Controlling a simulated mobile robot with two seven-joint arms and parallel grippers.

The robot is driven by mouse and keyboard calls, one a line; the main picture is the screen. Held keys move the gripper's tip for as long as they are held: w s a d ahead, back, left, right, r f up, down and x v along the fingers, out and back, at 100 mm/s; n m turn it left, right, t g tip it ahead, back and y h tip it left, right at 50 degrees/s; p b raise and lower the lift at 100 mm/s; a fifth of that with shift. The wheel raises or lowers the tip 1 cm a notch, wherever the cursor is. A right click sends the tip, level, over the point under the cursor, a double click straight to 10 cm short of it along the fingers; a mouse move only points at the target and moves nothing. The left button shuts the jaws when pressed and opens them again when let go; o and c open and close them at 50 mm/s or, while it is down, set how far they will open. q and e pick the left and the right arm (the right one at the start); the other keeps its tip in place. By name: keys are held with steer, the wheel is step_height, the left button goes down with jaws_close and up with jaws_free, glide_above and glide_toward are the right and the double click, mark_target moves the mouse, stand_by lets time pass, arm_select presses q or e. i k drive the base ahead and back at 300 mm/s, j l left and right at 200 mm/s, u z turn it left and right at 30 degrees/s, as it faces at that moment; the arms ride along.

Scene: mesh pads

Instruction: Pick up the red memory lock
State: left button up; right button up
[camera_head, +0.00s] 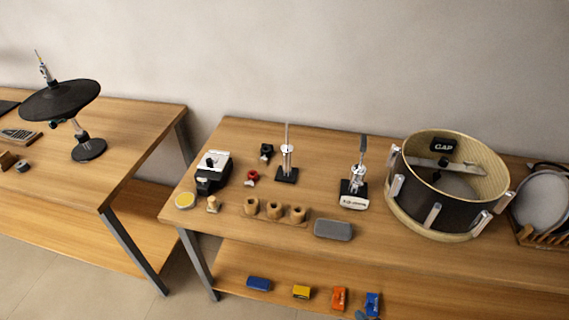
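A small red memory lock (252,176) lies on the top of the right wooden table. It is between a black and white device (213,172) on its left and a black stand with a chrome rod (287,168) on its right. A similar small black piece (266,151) sits just behind it. Neither of my grippers shows in the head view.
Wooden cups (275,212) and a grey block (333,229) stand in front. A drum (440,205) and another chrome stand (355,185) are to the right. A gap separates the left table (140,135), which holds a cymbal pad (60,100). Coloured boxes lie on the lower shelf (235,265).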

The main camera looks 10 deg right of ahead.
mark_target(252, 174)
steer(key=i+j+u, duration=0.25)
steer(key=i, duration=0.3)
steer(key=i+u, duration=0.3)
steer(key=i, duration=0.3)
steer(key=l, duration=0.05)
